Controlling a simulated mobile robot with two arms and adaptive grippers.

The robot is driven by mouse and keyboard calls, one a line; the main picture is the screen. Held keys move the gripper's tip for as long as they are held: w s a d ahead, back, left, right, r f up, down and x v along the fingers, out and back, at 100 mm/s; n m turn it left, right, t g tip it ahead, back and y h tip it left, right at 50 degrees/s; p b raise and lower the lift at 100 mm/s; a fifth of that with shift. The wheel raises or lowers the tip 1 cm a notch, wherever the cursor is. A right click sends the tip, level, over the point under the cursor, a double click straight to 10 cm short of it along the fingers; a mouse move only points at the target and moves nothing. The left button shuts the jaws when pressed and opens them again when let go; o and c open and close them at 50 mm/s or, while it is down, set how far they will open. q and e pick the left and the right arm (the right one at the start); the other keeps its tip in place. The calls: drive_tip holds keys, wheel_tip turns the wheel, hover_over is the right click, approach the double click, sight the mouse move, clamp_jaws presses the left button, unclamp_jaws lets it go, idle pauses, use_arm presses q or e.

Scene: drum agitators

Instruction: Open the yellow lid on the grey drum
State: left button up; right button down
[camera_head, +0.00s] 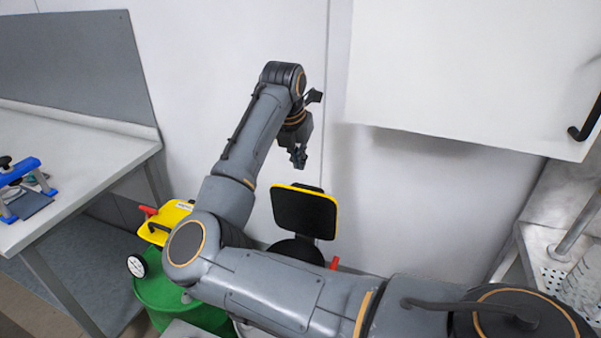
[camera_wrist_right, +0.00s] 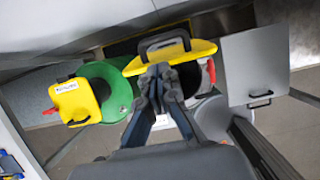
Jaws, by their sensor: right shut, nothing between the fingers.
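The yellow lid (camera_head: 332,220) on the grey drum stands raised and tilted up, its black inner face toward the head camera. A dark opening (camera_head: 295,250) shows below it. The right wrist view shows the lid's yellow side (camera_wrist_right: 200,48) and its black handle (camera_wrist_right: 166,43). The grey drum (camera_wrist_right: 213,118) is partly visible there; in the head view my right arm hides most of it. My right gripper (camera_head: 299,160) is shut and empty, above the lid in the head view. Its fingertips (camera_wrist_right: 160,72) overlap the lid in the wrist view; I cannot tell whether they touch it. My left gripper is out of view.
A green drum (camera_head: 160,290) with its own yellow lid (camera_head: 165,220) stands to the left. The wall is close behind.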

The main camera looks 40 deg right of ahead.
drive_tip(key=p, duration=0.3)
hover_over(307, 208)
drive_tip(key=w, duration=0.2)
drive_tip(key=f, duration=0.8)
drive_tip(key=shift+w+d+f, duration=0.15)
drive_tip(key=shift+w, duration=0.05)
drive_tip(key=shift+f, duration=0.3)
drive_tip(key=shift+d+f, duration=0.1)
